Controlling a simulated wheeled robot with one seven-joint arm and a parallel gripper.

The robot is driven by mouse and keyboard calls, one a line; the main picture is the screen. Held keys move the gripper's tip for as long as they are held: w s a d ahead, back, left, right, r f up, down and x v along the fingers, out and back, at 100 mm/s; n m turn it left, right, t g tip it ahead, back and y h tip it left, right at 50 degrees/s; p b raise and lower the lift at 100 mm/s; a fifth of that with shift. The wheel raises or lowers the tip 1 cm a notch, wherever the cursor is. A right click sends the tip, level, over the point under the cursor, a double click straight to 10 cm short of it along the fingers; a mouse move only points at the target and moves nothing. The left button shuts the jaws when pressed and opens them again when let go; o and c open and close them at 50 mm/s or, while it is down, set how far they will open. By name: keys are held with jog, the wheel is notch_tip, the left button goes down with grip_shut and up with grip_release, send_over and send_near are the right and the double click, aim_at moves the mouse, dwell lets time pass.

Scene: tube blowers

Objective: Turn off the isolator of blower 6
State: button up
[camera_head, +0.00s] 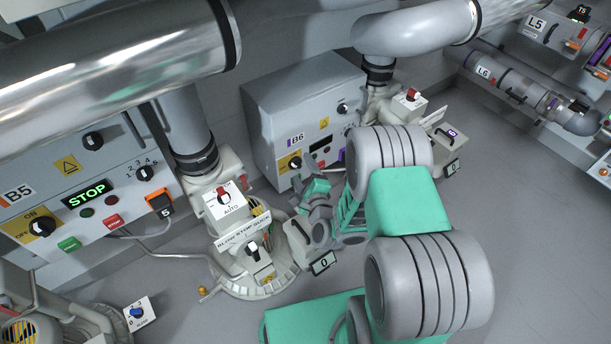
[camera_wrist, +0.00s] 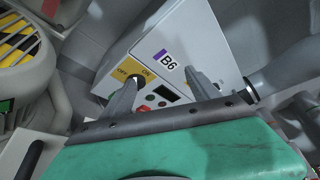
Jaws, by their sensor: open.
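The blower 6 cabinet (camera_head: 262,118), a grey box marked B6, stands in the middle of the head view. Its isolator is a black rotary knob on a yellow plate (camera_head: 294,163) at the cabinet's lower left. In the wrist view the yellow isolator plate (camera_wrist: 125,71) has OFF at its left and ON at its upper right. My gripper (camera_wrist: 163,76) is open and empty, facing the panel. Its left finger partly covers the knob; its right finger lies over the panel to the right. I cannot tell whether a finger touches. The knob's exact setting is unclear.
The B5 cabinet (camera_head: 75,190) with a lit STOP display stands at the left. A blower with a red selector (camera_head: 223,197) stands between the cabinets. A large steel pipe (camera_head: 110,60) crosses the upper left. Open floor (camera_head: 540,230) lies at the right.

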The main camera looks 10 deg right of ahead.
jog(key=s, duration=0.1)
jog(key=s+r, duration=0.1)
jog(key=s, duration=0.1)
jog(key=shift+r, duration=0.15)
